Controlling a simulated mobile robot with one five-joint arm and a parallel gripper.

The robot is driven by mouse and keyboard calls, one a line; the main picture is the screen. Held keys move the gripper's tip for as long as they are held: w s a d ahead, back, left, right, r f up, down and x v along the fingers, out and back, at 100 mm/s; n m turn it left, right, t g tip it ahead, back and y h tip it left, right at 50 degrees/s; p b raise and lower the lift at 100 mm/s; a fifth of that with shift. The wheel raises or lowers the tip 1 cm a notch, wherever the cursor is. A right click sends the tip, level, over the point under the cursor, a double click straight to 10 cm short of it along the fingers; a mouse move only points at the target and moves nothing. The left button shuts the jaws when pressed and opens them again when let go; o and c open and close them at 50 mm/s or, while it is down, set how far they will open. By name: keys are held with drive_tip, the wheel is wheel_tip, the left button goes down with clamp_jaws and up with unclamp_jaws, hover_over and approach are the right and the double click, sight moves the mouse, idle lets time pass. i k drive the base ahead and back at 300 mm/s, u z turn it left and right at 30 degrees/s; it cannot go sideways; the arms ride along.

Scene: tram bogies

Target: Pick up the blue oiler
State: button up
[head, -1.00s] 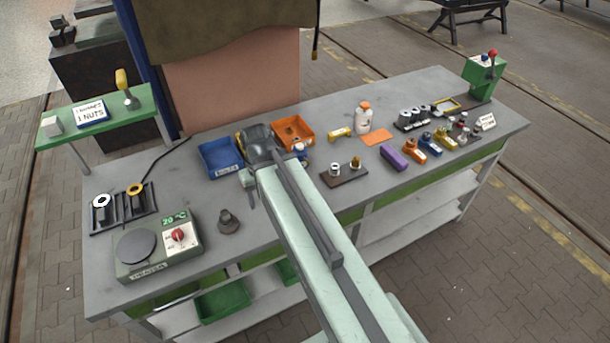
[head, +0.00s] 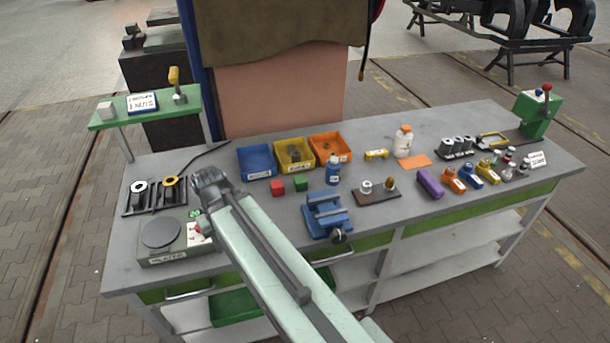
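The blue oiler (head: 333,174) appears to be the small upright blue bottle with a pale top, on the bench in front of the orange bin. My gripper (head: 203,184) is at the end of the outstretched arm, over the left part of the bench, well to the left of the oiler and apart from it. I see it from behind, its fingertips are hidden, and I cannot tell whether it is open. No object shows in it.
A blue vise (head: 328,220) stands just in front of the oiler. Blue (head: 255,161), yellow (head: 294,154) and orange (head: 331,148) bins stand behind. A heating plate (head: 162,234) is below my gripper.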

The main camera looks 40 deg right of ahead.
sight(333, 177)
drive_tip(key=u, duration=1.4)
drive_tip(key=k, duration=1.35)
drive_tip(key=z, duration=0.4)
drive_tip(key=i, duration=1.55)
drive_tip(key=u, duration=0.05)
